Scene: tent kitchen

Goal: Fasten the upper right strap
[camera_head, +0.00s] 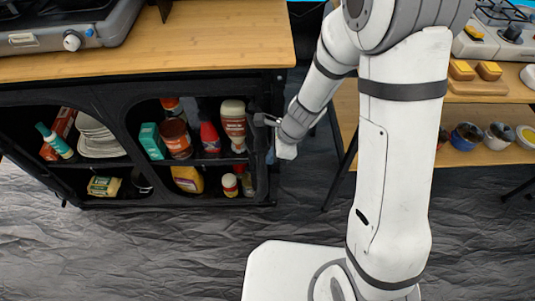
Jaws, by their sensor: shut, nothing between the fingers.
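The black fabric cabinet (100,83) stands under a wooden counter top at the left, its front openings showing stocked shelves. My gripper (259,120) is at the upper right part of the cabinet's front, close to the right edge of the right opening. It is shut, with nothing seen held in it. It is small in view, and I cannot tell whether it touches the cabinet. The upper right strap cannot be made out against the dark fabric; my gripper and wrist cover part of that area.
A stove (65,25) sits on the wooden counter top (210,40). Bottles, including a red one (210,138), and boxes stand on the cabinet shelves. At the right, a wooden rack (480,157) holds several bowls. Dark crumpled floor (150,245) in front of the cabinet is clear.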

